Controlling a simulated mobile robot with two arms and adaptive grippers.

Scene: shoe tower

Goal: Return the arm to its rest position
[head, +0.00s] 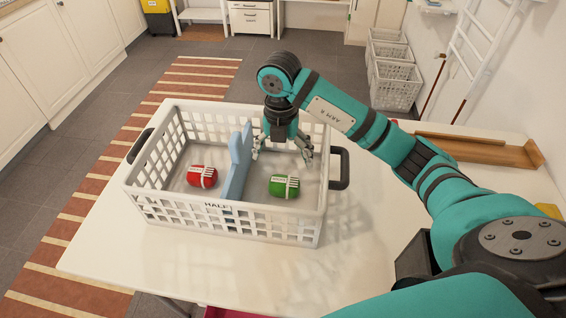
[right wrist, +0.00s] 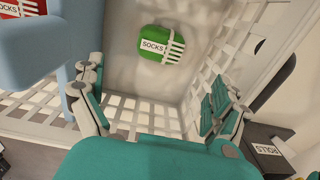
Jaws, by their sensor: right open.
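My right gripper (head: 284,150) is open and empty, pointing down inside the right compartment of a white slotted crate (head: 270,225). The right wrist view shows its two fingers (right wrist: 160,105) spread apart. A green socks bundle (head: 284,187) lies in that compartment, apart from the fingers; it also shows in the right wrist view (right wrist: 160,44). A blue divider (head: 237,165) splits the crate. A red socks bundle (head: 202,177) lies in the left compartment. My right arm reaches in from the right. My left gripper is not in view.
The crate stands on a white table (head: 200,270) with black handles at its ends. A brown wooden tray (head: 470,149) lies at the table's right back. The table's front left is clear.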

